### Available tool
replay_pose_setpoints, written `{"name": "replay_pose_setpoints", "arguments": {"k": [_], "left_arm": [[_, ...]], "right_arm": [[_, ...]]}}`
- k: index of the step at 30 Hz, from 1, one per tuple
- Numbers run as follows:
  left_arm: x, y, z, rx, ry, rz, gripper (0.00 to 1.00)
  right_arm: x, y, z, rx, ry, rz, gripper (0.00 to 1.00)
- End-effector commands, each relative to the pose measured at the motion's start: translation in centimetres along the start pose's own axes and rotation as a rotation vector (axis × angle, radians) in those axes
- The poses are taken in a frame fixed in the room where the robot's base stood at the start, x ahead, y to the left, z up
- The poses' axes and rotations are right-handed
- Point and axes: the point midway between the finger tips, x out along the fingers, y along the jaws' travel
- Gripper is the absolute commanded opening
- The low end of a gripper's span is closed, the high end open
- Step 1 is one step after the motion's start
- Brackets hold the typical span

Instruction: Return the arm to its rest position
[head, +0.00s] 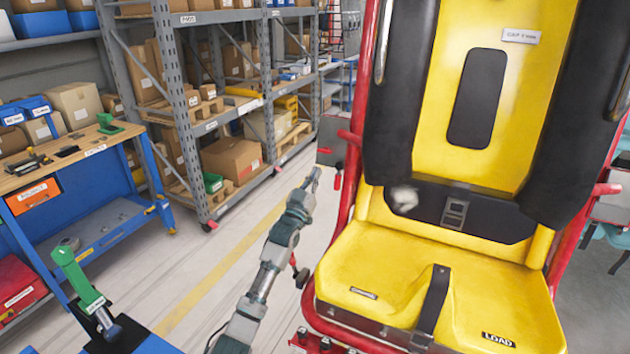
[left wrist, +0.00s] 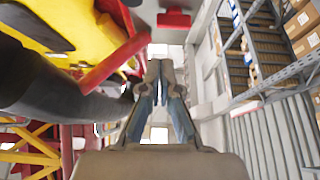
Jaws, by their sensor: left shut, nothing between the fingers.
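My left arm reaches up from the bottom of the head view, with its gripper (head: 313,178) raised in the air just left of the yellow seat (head: 395,275) and its red frame (head: 345,200). The gripper is shut and empty. In the left wrist view its two fingers (left wrist: 160,70) meet at the tips, with nothing between them. The yellow seat (left wrist: 95,30) and a red bar (left wrist: 115,62) show close on the left of that view. I cannot tell whether the gripper touches the frame. My right gripper is not in view.
A wooden-topped workbench (head: 75,158) stands at the left. Grey shelving (head: 195,150) with cardboard boxes (head: 232,158) stands behind. Black padded restraints (head: 393,90) hang over the seat. A green-handled lever (head: 78,280) stands at the lower left. The floor (head: 215,265) between bench and seat is clear.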

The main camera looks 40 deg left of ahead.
Motion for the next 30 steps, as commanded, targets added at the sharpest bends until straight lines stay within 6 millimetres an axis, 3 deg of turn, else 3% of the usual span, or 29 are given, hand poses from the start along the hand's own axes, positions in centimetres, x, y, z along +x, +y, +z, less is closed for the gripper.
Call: {"name": "replay_pose_setpoints", "arguments": {"k": [3,10,23,26,30], "left_arm": [[1.1,0.0,-2.5,0.001,0.006,0.000,0.00],[3.1,-0.2,-6.2,0.000,0.003,-0.001,0.00],[4.0,-0.3,-8.1,-0.002,0.003,-0.001,0.00],[4.6,-0.4,-10.7,-0.005,0.020,-0.003,0.00],[5.7,-0.6,-15.4,-0.011,0.048,-0.006,0.00]], "right_arm": [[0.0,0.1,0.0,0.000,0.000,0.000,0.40],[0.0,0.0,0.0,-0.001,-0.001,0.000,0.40],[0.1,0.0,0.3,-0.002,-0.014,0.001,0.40],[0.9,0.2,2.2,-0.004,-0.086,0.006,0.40],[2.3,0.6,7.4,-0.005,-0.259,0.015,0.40]]}}
